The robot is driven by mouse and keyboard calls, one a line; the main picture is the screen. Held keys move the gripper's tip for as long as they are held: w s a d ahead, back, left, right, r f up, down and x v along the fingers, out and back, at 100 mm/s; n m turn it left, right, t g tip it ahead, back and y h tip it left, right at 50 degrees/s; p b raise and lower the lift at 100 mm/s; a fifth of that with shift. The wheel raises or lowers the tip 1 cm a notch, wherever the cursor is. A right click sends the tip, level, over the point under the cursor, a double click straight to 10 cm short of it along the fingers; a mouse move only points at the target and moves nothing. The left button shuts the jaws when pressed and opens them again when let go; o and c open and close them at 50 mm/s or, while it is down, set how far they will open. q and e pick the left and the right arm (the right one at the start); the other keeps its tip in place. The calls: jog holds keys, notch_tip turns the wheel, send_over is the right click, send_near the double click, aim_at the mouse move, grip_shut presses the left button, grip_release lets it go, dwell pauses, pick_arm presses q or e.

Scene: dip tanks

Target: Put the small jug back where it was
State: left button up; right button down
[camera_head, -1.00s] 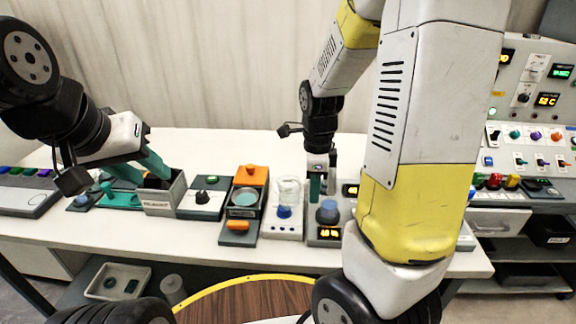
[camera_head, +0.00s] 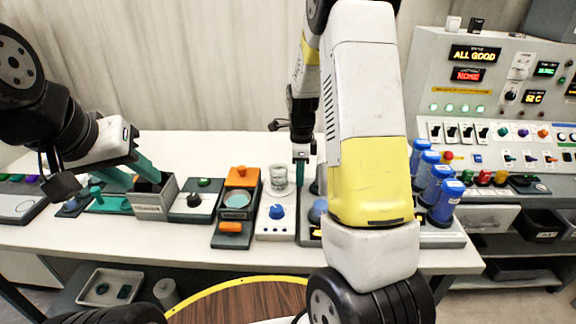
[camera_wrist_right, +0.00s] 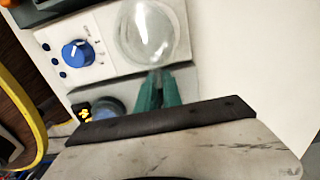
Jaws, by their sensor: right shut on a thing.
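The small jug (camera_head: 278,179), clear glass, stands upright over the white plate of the unit with a blue knob. From these views I cannot tell whether it rests on the plate or is slightly above it. In the right wrist view the jug (camera_wrist_right: 150,32) shows from above as a round glass shape. My right gripper (camera_head: 300,172) is just right of the jug, pointing down. In the wrist view its green fingertips (camera_wrist_right: 158,88) are close together at the jug's near edge, shut on it; the contact is hard to see. My left gripper (camera_head: 136,172) is open by a grey box.
The blue-knob unit (camera_head: 276,229) stands between an orange-and-dark unit (camera_head: 233,231) and a dark unit partly hidden by my right arm. The grey box (camera_head: 155,206) stands further left. Several blue-capped bottles (camera_head: 443,205) stand right of my arm. The bench behind is clear.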

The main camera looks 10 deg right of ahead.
jog(key=c, duration=1.5)
grip_release()
jog(key=shift+f, duration=0.1)
jog(key=s+a+r+n+t+y, duration=0.1)
jog(key=s+r+n, duration=0.2)
jog(key=r, duration=0.6)
jog(key=s+a+r+n+t, duration=0.1)
jog(key=s+r+n, duration=0.2)
jog(key=r, duration=0.6)
jog(key=s+a+r+n+t, duration=0.2)
jog(key=s+n, duration=0.6)
jog(key=s+a+r+n+t+y, duration=0.1)
jog(key=s+a+r+n+t, duration=0.1)
jog(key=s+n, duration=0.5)
jog(key=shift+s+a+r+n, duration=0.3)
jog(key=shift+s+r+n, duration=0.15)
jog(key=shift+s, duration=0.55)
jog(key=shift+r, duration=0.1)
